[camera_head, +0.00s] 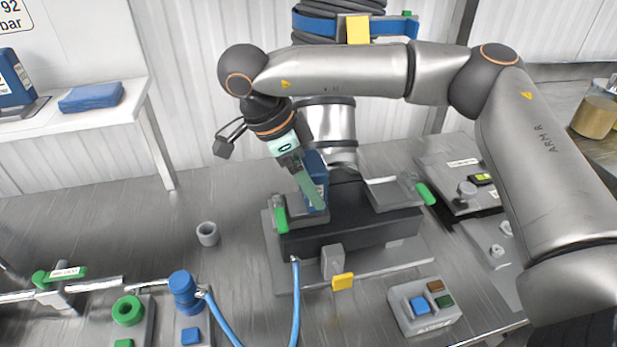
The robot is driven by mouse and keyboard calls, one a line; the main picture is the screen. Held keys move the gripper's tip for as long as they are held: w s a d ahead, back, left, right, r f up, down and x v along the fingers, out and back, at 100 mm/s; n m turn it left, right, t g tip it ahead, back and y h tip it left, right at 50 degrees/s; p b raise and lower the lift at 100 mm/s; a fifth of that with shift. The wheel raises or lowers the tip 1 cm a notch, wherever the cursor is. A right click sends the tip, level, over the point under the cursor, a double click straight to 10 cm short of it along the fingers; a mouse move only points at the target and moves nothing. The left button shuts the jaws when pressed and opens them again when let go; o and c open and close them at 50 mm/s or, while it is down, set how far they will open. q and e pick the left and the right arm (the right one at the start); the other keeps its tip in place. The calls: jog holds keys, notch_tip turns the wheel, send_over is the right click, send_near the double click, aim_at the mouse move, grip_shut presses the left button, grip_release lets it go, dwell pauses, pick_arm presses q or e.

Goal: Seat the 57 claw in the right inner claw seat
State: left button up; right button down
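My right gripper (312,190) is angled down over the dark vise-like fixture (350,232) in the middle of the bench. A blue upright block with a white label (318,176), possibly the claw, stands right at its greenish finger, partly hidden by it. I cannot read a number on the block, and cannot tell whether the fingers grip it or only lie against it. The block's lower end is by the inner edge of the fixture's left grey jaw (306,212). The right grey jaw (392,194) is apart from it; its inner side is partly hidden. My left gripper is out of view.
Green levers (281,220) flank the fixture. A blue hose (296,310) runs in front. A button box (425,306) is at front right, a grey cup (207,234) at left. Blue-capped and green-ringed fittings (128,310) stand at front left. My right arm spans the upper view.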

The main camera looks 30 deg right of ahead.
dwell(0.4)
grip_release()
jog(key=shift+f, duration=0.1)
jog(key=shift+r+p, duration=3.4)
jog(key=shift+r, duration=1.2)
jog(key=shift+s+f, duration=0.1)
